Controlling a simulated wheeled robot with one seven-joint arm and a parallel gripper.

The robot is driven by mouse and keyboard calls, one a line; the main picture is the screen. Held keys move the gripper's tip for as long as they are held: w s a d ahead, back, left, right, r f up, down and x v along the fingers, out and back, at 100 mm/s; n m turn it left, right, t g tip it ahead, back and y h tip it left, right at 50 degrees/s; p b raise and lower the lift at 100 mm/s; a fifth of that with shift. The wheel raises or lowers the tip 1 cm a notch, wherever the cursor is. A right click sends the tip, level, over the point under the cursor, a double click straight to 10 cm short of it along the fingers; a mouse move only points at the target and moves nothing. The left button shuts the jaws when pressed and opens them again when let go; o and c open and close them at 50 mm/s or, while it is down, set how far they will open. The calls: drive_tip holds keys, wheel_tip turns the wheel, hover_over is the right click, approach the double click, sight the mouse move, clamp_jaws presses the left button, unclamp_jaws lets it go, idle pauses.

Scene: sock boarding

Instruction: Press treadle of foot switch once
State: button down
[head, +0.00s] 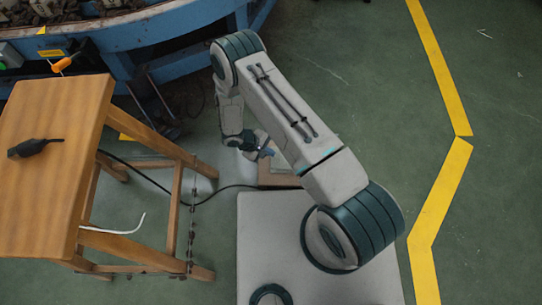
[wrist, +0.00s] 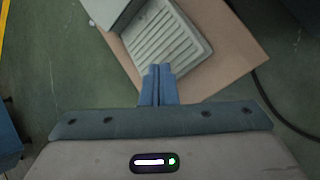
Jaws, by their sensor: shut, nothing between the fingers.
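The foot switch shows in the wrist view as a pale grey body with a ribbed treadle (wrist: 165,45). It sits on a flat brown board (wrist: 235,52) on the green floor. My gripper (wrist: 158,70) is shut and empty, its blue fingertips close together over the near edge of the treadle in the picture. I cannot tell whether the tips touch it. In the head view my gripper (head: 266,153) is low near the floor, just beyond my base. The board (head: 277,174) shows partly there, and my arm hides most of the switch.
A blue machine frame (head: 150,40) is at the back. Open floor with a yellow line (head: 440,190) lies right.

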drive_tip(key=shift+f, duration=0.1)
drive_tip(key=shift+f+b, duration=0.35)
drive_tip(key=shift+b, duration=0.2)
drive_tip(key=shift+a+f+b, duration=0.15)
drive_tip(key=shift+f+b, duration=0.45)
drive_tip(key=shift+f, duration=0.05)
drive_tip(key=shift+a+f+b, duration=0.15)
drive_tip(key=shift+f+b, duration=0.4)
drive_tip(key=shift+f, duration=0.1)
idle(1.1)
drive_tip(key=shift+r, duration=0.1)
idle(0.4)
drive_tip(key=shift+d+r+p, duration=0.2)
drive_tip(key=shift+r+p, duration=0.3)
drive_tip(key=shift+r, duration=0.35)
drive_tip(key=shift+d+r+p, duration=0.15)
drive_tip(key=shift+r+p, duration=0.35)
drive_tip(key=shift+r, duration=0.3)
drive_tip(key=shift+d+r+p, duration=0.2)
drive_tip(key=shift+r+p, duration=0.6)
drive_tip(key=shift+r, duration=0.45)
drive_tip(key=shift+d+r+p, duration=0.2)
drive_tip(key=shift+r+p, duration=0.6)
drive_tip(key=shift+r, duration=0.4)
